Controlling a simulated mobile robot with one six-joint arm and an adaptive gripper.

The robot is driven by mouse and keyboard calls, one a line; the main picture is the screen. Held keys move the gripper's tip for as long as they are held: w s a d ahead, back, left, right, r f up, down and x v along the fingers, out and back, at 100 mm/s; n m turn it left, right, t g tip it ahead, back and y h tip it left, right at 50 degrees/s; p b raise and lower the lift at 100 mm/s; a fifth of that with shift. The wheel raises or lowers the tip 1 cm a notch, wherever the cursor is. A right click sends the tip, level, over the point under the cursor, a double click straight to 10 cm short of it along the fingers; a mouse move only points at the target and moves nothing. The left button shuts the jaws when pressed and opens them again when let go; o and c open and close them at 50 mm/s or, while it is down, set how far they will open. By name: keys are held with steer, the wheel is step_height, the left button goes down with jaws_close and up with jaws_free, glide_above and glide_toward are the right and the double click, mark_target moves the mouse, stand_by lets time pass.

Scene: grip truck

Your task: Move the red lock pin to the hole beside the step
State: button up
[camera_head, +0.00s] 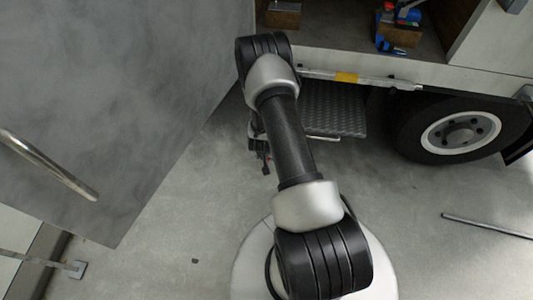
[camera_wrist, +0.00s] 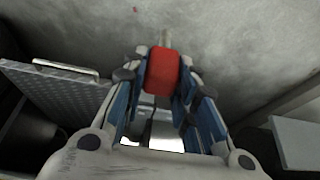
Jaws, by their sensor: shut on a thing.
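My gripper (camera_wrist: 162,64) is shut on the red lock pin (camera_wrist: 163,72), whose red block sits between the blue-lined fingers in the wrist view. A thin grey end of the pin points away beyond the fingertips. In the head view my gripper (camera_head: 263,155) is mostly hidden behind my arm, left of the step. The step (camera_head: 345,108) is a dark treaded metal plate under the truck's bed edge. It also shows at the left of the wrist view (camera_wrist: 60,92), apart from the pin. I cannot make out the hole beside the step.
A truck wheel (camera_head: 458,133) stands right of the step. A large grey door panel (camera_head: 120,90) with a handle fills the left. A metal rod (camera_head: 487,227) lies on the floor at right. Blue and red items (camera_head: 405,15) sit on the truck bed. The concrete floor below is mostly clear.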

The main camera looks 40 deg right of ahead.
steer(key=shift+r+p, duration=1.75)
steer(key=shift+r, duration=0.85)
steer(key=shift+w, duration=0.1)
